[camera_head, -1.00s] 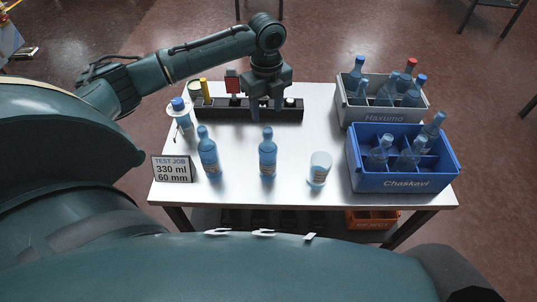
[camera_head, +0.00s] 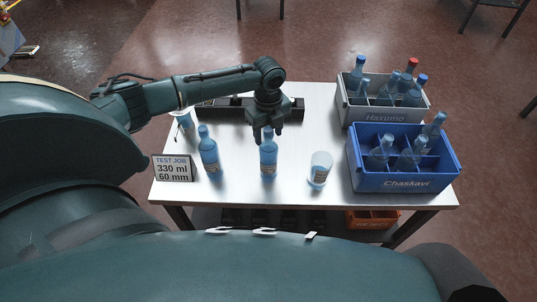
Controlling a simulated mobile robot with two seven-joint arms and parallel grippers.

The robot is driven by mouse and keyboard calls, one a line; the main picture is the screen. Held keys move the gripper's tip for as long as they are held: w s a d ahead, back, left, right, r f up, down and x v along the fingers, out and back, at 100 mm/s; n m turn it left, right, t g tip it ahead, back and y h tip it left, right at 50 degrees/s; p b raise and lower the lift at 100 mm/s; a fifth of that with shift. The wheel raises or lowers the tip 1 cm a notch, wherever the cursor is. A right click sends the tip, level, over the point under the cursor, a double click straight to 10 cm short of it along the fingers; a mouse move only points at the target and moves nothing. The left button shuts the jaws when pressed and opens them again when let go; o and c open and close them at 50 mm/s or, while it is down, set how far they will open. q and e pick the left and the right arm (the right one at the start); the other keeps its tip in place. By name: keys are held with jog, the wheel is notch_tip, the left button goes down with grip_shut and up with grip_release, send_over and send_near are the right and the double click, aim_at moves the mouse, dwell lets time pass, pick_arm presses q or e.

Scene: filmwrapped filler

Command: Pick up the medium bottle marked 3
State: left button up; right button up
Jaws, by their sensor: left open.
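Two blue bottles with blue caps stand upright on the white table, a left one (camera_head: 209,158) and a middle one (camera_head: 269,162). A shorter, wider clear vessel with blue contents (camera_head: 320,170) stands to their right. Their labels are too small to read, so I cannot tell which is marked 3. My left gripper (camera_head: 268,137) points down, open, at the top of the middle bottle. Its fingers appear on either side of the cap and neck; whether they touch is not clear. My right gripper is out of view.
A grey Haxumo crate (camera_head: 385,115) and a blue Chaskavi crate (camera_head: 405,183) hold bottles at the right. A dark rack (camera_head: 225,112) lies at the back, partly behind my arm. A "TEST JOB 330 ml 60 mm" sign (camera_head: 174,168) stands front left. An orange bin (camera_head: 371,219) is below.

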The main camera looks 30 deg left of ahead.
pick_arm(q)
grip_shut()
dwell(0.3)
jog(key=shift+r, duration=0.1)
